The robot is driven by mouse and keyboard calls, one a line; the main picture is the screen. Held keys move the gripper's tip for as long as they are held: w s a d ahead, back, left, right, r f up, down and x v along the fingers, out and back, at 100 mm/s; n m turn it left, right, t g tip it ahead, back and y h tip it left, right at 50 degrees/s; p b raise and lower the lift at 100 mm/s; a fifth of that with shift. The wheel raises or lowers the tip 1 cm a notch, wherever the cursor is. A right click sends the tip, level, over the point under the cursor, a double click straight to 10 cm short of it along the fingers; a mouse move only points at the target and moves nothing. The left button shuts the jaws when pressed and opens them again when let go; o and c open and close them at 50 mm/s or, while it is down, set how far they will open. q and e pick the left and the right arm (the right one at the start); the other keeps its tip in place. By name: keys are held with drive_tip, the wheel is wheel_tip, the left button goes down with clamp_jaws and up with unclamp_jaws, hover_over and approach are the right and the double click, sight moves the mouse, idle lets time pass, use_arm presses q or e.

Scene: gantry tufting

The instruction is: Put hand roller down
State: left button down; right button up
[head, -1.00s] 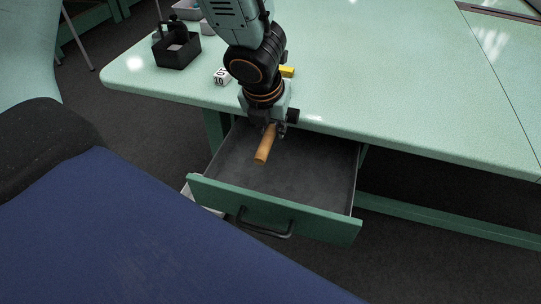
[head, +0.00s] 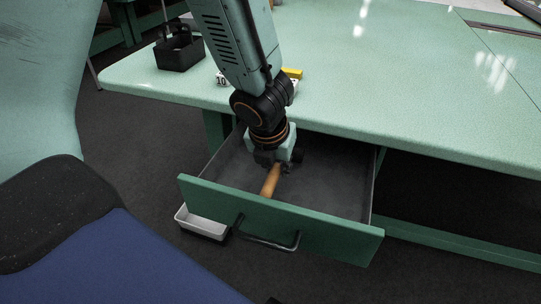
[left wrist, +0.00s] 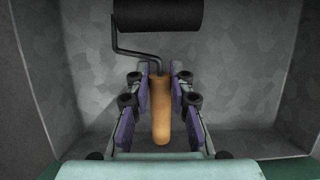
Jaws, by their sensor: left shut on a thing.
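The hand roller has a wooden handle (head: 270,180), a bent dark wire frame and a black roller sleeve (left wrist: 158,14). My left gripper (head: 273,163) reaches down into the open drawer (head: 325,196). In the left wrist view its two purple-padded fingers (left wrist: 160,108) are shut on the wooden handle (left wrist: 161,122). The roller sleeve lies toward the drawer's back, over the grey drawer floor (left wrist: 225,92). I cannot tell whether the roller touches the floor. My right gripper is not in view.
The drawer's green front (head: 275,215) with its dark pull handle (head: 268,243) stands out from under the green table (head: 400,110). A black caddy (head: 180,50) and a yellow item (head: 292,73) are on the table. A white bin (head: 200,222) is below the drawer.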

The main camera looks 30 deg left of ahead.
use_arm(q)
drive_tip(key=shift+f, duration=0.55)
drive_tip(key=w+a+p, duration=0.2)
drive_tip(key=w, duration=0.1)
drive_tip(key=shift+a+r, duration=0.35)
drive_tip(key=shift+w+a+p, duration=0.5)
drive_tip(key=shift+w+p, duration=0.05)
drive_tip(key=shift+p, duration=0.1)
drive_tip(key=shift+w+a+p, duration=0.65)
drive_tip(key=shift+w+a, duration=0.1)
drive_tip(key=shift+w+a+f+b, duration=0.1)
drive_tip(key=shift+f+b, duration=0.15)
drive_tip(key=shift+f, duration=0.1)
drive_tip(key=shift+w+a+f+b, duration=0.1)
drive_tip(key=shift+f+b, duration=0.1)
drive_tip(key=shift+f, duration=0.15)
drive_tip(key=shift+d, duration=0.1)
